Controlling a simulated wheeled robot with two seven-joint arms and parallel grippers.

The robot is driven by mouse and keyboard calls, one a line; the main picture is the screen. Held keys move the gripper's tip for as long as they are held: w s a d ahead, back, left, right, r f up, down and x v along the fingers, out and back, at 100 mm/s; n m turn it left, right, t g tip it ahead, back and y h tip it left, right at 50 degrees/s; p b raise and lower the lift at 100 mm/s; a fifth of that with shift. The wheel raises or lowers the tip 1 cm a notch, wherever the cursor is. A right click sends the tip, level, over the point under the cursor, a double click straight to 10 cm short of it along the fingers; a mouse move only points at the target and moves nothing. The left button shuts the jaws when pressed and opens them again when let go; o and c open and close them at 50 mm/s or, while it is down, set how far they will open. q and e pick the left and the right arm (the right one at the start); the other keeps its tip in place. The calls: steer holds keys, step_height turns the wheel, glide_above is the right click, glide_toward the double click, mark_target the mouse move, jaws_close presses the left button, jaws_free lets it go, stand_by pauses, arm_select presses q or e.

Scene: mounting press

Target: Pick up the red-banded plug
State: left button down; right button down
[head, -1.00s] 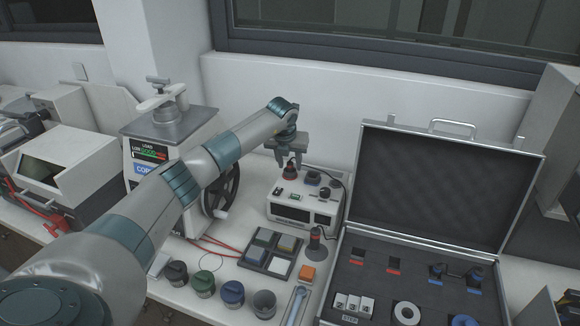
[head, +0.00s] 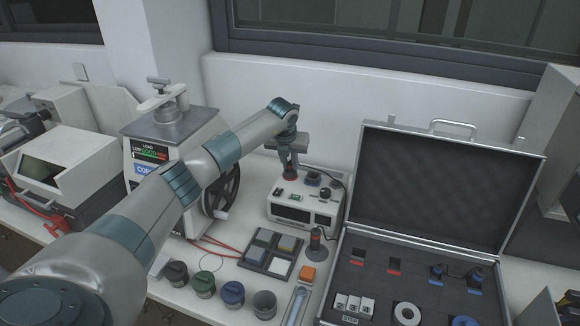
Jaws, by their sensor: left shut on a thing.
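The red-banded plug (head: 290,177) stands at the back left on top of the white instrument box (head: 300,219), with only its red lower part showing. My left gripper (head: 290,166) points down from above and is shut on the plug, its fingers hiding the plug's upper part. I cannot tell whether the plug is lifted or still seated on the box. My right gripper does not show.
A dark socket piece (head: 313,179) and a black knob (head: 325,193) sit close beside the plug. An open case (head: 440,190) stands to the right. A wheel press (head: 172,150) is left. A red-ringed black tool (head: 315,240) and several dark cups line the front.

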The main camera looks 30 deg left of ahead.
mark_target(290, 164)
arm_select(q)
steer(key=shift+r, duration=0.15)
steer(key=shift+r+b, duration=0.2)
steer(key=shift+b, duration=0.1)
step_height(290, 164, up, 3)
steer(key=shift+r+b, duration=0.1)
steer(key=shift+b, duration=1)
steer(key=s+d+r+b, duration=0.3)
steer(key=d+r, duration=0.4)
steer(key=d, duration=0.4)
steer(key=shift+s+b, duration=0.25)
steer(key=shift+b, duration=0.4)
steer(key=shift+d, duration=0.15)
